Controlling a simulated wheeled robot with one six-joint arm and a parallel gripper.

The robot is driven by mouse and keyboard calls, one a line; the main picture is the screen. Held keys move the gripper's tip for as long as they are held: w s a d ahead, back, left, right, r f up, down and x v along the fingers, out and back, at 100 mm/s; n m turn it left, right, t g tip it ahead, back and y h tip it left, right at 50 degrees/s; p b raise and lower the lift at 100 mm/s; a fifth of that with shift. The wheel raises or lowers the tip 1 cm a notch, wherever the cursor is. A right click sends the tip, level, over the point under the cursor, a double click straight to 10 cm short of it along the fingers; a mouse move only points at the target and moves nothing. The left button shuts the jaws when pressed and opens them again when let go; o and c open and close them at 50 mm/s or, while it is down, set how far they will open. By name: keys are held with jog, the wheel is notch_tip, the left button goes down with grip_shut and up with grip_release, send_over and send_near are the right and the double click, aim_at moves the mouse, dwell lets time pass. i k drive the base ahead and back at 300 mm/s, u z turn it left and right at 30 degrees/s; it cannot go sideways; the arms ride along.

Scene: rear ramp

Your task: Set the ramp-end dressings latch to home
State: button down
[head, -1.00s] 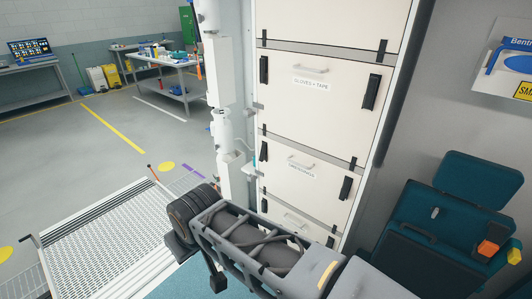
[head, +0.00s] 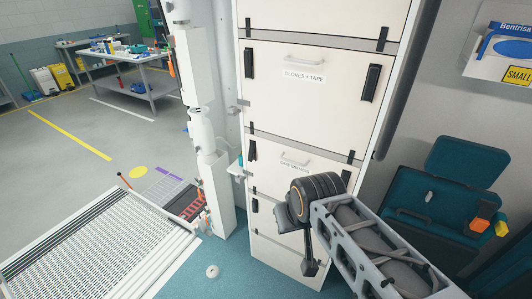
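The dressings drawer (head: 275,172) is a cream front in the tall cabinet, with a pale handle (head: 295,157) and a small label below it. Its ramp-end latch (head: 252,150) is a dark upright strip at the left edge and shows clear of my arm. Its other latch (head: 346,177), at the right edge, is partly covered by my wrist. My gripper (head: 311,266) hangs below my wrist in front of the lower drawers, right of and below the ramp-end latch. Its fingers are too small and dark to tell open from shut.
The gloves and tape drawer (head: 300,110) is above, with dark latches at both sides. The perforated ramp (head: 100,250) lies at left, beside a white door post (head: 212,190). A teal seat (head: 430,210) stands at right. Teal floor between ramp and cabinet holds a small white disc (head: 212,271).

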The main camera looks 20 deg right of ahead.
aim_at(252, 145)
jog(key=u, duration=1.15)
jog(key=i, duration=0.7)
jog(key=z, duration=0.6)
